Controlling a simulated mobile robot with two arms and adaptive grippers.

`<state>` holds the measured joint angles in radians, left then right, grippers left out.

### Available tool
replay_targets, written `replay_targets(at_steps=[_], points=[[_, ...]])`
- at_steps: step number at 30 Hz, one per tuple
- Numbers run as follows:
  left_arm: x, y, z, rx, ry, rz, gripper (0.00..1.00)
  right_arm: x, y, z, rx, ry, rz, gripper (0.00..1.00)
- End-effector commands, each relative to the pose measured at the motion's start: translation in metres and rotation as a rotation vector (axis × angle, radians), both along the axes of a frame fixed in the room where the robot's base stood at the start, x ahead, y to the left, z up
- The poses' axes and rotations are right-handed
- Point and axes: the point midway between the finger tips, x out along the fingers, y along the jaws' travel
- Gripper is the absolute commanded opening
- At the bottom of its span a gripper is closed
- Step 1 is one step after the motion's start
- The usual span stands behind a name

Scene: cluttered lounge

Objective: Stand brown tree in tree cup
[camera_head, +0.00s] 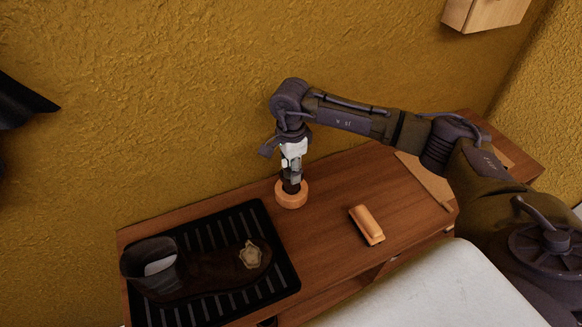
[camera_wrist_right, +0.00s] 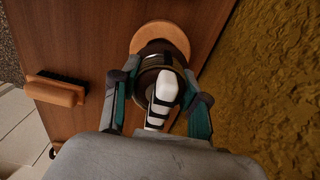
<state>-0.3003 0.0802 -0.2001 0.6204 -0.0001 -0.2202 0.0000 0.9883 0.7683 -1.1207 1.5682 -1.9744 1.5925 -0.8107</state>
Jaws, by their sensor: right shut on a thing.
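The brown tree (camera_head: 290,187) is between the fingers of my right gripper (camera_head: 291,174), which is shut on it. In the right wrist view, the fingers of my right gripper (camera_wrist_right: 160,97) flank the tree (camera_wrist_right: 150,78), and a pale, dark-banded piece covers part of it. The tree cup (camera_head: 292,200) is a round light-wood cup on the wooden table. It also shows in the right wrist view (camera_wrist_right: 165,31), just beyond the tree. The tree is upright over the cup, its lower end at the cup's opening. How deep it sits is hidden. My left gripper is not seen.
A dark brown boot (camera_head: 205,275) lies on a black ribbed tray (camera_head: 281,283) at the left, with a pale patch (camera_head: 250,256) on it. A wooden brush (camera_head: 366,225) lies right of the cup. The wooden table (camera_head: 325,195) is clear between them. The textured yellow wall is close behind.

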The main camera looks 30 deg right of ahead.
Motion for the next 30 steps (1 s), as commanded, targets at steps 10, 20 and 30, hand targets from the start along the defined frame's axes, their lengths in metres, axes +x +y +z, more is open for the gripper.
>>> replay_targets(at_steps=[10,20,30], points=[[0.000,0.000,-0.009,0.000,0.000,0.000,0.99,0.000,0.000,-0.010,0.000,-0.001,0.000,0.04],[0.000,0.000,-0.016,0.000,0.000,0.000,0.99,0.000,0.000,-0.018,0.000,-0.001,0.000,0.04],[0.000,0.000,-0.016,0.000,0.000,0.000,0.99,0.000,0.000,-0.018,0.000,-0.001,0.000,0.74]])
